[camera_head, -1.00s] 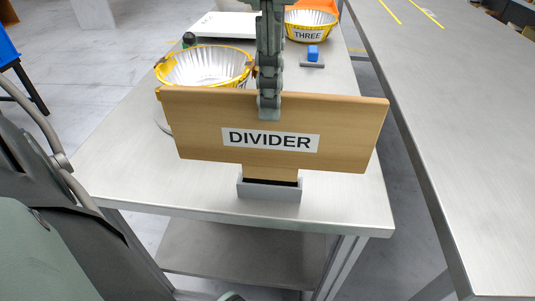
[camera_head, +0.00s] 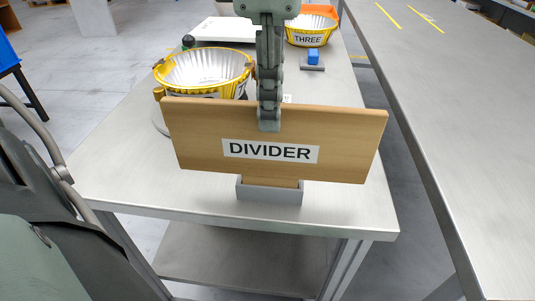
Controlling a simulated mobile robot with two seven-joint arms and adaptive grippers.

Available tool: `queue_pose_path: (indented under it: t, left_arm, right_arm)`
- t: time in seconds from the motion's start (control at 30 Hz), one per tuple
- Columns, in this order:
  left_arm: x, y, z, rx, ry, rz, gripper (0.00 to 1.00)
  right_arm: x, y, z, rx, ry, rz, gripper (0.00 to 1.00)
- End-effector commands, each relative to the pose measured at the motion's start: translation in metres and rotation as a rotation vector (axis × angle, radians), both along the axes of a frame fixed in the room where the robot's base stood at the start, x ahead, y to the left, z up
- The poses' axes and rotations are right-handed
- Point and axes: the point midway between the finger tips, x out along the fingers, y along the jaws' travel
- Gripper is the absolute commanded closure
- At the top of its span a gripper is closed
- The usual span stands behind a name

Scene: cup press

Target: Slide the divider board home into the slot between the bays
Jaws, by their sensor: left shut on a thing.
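The wooden divider board (camera_head: 200,140), with a white DIVIDER label, stands upright above the near end of the steel table. My left gripper (camera_head: 269,122) is shut on the middle of its top edge. The board's narrow lower tongue (camera_head: 270,182) reaches down into the grey slot block (camera_head: 268,196) near the table's front edge. The board's wide lower edge is a little above the block's rim. How deep the tongue sits inside is hidden by the block's front wall. My right gripper is not in view.
A foil-lined yellow-rimmed bowl (camera_head: 205,68) stands behind the board at left, partly hidden. Another bowl labelled THREE (camera_head: 311,28) and a small blue block on a grey base (camera_head: 313,57) are farther back. A second steel table (camera_head: 460,120) runs along the right, across a gap.

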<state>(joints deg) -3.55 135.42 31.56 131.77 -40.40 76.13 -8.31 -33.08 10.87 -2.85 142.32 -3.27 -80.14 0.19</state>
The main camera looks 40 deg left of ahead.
Motion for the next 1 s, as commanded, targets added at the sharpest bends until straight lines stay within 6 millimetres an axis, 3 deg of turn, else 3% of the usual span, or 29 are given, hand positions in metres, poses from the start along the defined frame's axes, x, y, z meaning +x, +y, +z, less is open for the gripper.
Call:
queue_pose_path:
  t: [0.7, 0.73, 0.9, 1.0]
  left_arm:
    - [0.000, 0.000, -0.015, 0.000, 0.000, 0.000, 1.00]
    - [0.000, 0.000, -0.015, 0.001, -0.001, 0.000, 0.89]
    - [0.000, 0.000, -0.014, 0.000, 0.000, 0.000, 0.68]
    - [0.000, 0.000, -0.014, 0.000, 0.000, 0.000, 0.66]
  right_arm:
    - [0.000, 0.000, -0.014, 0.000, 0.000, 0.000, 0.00]
    - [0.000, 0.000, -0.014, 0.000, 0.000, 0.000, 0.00]
    - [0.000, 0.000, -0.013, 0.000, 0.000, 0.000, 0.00]
    - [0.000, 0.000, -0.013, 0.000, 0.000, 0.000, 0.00]
